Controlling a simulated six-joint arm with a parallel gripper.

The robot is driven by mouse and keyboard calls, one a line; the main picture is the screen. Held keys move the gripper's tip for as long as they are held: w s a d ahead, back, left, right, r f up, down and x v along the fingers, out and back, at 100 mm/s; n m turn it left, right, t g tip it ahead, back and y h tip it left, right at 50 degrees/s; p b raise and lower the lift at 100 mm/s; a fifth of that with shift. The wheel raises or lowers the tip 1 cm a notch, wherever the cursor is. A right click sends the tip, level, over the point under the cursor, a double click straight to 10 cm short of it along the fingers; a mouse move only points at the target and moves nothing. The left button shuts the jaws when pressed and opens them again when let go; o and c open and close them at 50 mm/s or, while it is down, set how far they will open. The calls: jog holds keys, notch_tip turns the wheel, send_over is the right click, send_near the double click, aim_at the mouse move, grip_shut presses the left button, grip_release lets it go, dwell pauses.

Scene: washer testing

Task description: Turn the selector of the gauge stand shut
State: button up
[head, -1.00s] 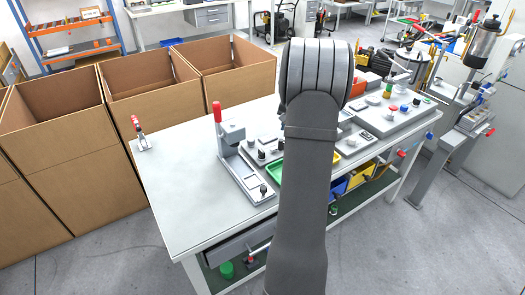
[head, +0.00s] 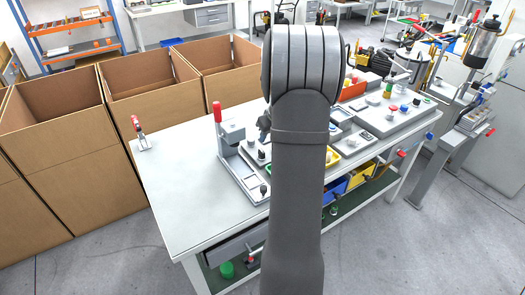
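I cannot pick out the gauge stand or its selector for certain; my own arm stands in front of the middle of the worktable (head: 180,190) in the head view. Left of my arm, a grey stand with a red-topped lever (head: 217,112) rises from a grey base plate with small dark knobs. Right of my arm lies a grey panel (head: 385,125) with green, blue and red knobs or buttons. My gripper is hidden behind my arm. A small dark shape shows at the arm's left edge, and I cannot tell what part it is.
A small red-handled clamp (head: 138,130) sits at the table's left back corner. The table's front left is bare. Open cardboard boxes (head: 60,150) stand along its left and back. Yellow and blue bins (head: 362,174) are below the tabletop at right. A grey post stand (head: 440,165) is beyond the right end.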

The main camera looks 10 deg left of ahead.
jog(key=x, duration=1.1)
jog(key=shift+f, duration=0.2)
grip_shut()
